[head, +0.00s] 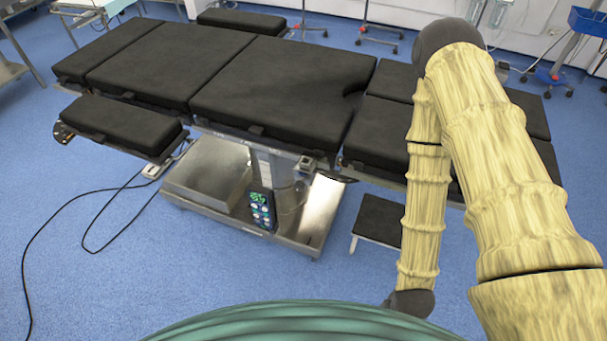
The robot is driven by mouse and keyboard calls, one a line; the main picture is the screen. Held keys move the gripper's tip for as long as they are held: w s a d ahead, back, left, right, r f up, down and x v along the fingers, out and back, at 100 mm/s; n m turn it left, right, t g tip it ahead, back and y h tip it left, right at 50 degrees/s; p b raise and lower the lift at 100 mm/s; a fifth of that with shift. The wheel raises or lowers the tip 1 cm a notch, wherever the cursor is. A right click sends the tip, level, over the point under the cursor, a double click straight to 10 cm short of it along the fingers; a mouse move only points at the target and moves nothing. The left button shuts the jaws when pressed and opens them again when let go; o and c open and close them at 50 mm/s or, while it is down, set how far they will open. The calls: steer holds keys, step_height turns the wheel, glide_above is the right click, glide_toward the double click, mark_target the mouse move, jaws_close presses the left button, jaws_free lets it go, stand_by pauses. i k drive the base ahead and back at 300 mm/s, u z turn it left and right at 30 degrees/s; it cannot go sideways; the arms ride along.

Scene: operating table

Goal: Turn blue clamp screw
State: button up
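The operating table (287,85) stands across the middle of the head view, with black padded sections on a metal base. A small grey block (306,164), perhaps a clamp, sits on its near side below the padding. I cannot make out a blue clamp screw on it or elsewhere on the table. My arm comes in from the right and hides part of the table's right end. My gripper is not in view, so its state does not show.
A hand control (263,209) hangs on the near side of the table base. A small black step stool (379,219) stands on the floor right of the base. A black cable (58,219) loops over the floor at left. Blue floor in front is mostly clear.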

mark_target(298, 185)
steer(key=z, duration=2.65)
steer(key=k, duration=2.2)
steer(key=u, duration=2.35)
